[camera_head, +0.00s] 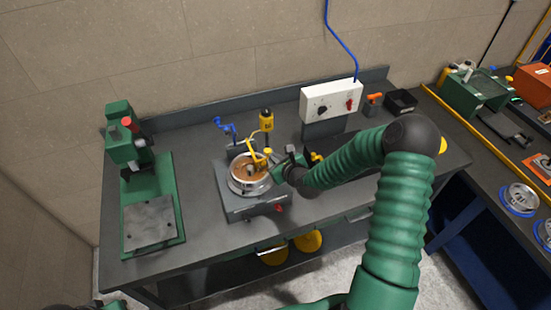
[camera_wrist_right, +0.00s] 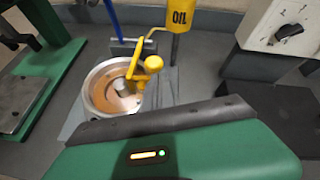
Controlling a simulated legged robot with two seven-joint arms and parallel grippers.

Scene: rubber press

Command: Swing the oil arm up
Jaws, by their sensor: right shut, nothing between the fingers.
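The yellow oil arm (camera_head: 257,160) reaches low over the round metal dish (camera_head: 250,187), which holds a brown disc. In the right wrist view the oil arm (camera_wrist_right: 146,70) has a rounded knob and lies across the dish (camera_wrist_right: 92,92). A thin yellow pipe leads toward the yellow oil container (camera_head: 266,122), marked OIL in the right wrist view (camera_wrist_right: 183,18). My right gripper (camera_head: 276,168) is shut and empty, just right of the oil arm at the dish's rim. Whether it touches the arm I cannot tell.
A green press (camera_head: 148,195) stands at the left of the bench. A blue lever (camera_head: 226,126) rises behind the dish. A white control box (camera_head: 331,101) stands behind my right arm. The bench front (camera_head: 190,250) is clear.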

